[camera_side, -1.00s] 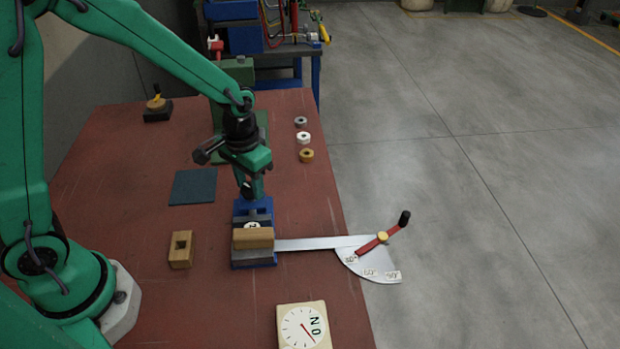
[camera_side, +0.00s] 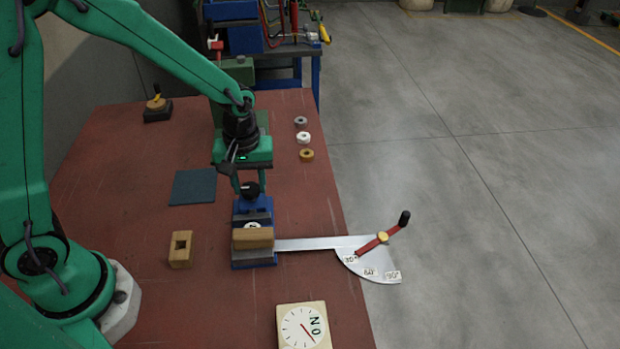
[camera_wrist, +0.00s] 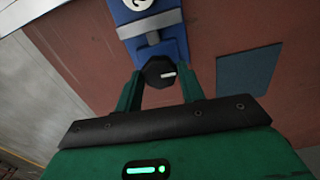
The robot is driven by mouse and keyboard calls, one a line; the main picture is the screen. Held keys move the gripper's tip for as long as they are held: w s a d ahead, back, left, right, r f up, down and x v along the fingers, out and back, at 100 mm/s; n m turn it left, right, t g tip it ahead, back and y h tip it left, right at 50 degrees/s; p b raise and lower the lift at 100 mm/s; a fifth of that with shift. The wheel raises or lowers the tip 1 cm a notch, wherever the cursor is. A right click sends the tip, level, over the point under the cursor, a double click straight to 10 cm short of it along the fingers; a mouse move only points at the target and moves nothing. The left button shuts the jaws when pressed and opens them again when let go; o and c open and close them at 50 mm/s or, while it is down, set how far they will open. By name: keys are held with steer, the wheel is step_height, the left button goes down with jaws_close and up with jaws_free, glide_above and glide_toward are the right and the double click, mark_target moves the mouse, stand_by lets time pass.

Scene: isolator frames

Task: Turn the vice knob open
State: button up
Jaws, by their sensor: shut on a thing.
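The blue vice (camera_side: 240,208) sits near the right edge of the red-brown table and holds a wooden block (camera_side: 252,238) at its near end. Its black round knob (camera_side: 249,189) is at the far end, and a white mark shows on the knob (camera_wrist: 158,70) in the wrist view. My gripper (camera_side: 250,184) points down at the knob. In the wrist view my gripper (camera_wrist: 159,84) has one green finger on each side of the knob and is shut on it. The exact contact is hard to see.
A metal arm with an angle scale (camera_side: 377,267) and a red lever (camera_side: 370,246) reaches right past the table edge. A holed wooden block (camera_side: 181,250), a dark blue mat (camera_side: 193,187), a dial plate (camera_side: 303,326) and small rings (camera_side: 303,138) lie around the vice.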

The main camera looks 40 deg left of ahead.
mark_target(249, 187)
steer(key=shift+n, duration=0.4)
steer(key=o, duration=1)
steer(key=shift+r, duration=0.1)
steer(key=shift+r, duration=3.8)
steer(key=shift+r, duration=0.1)
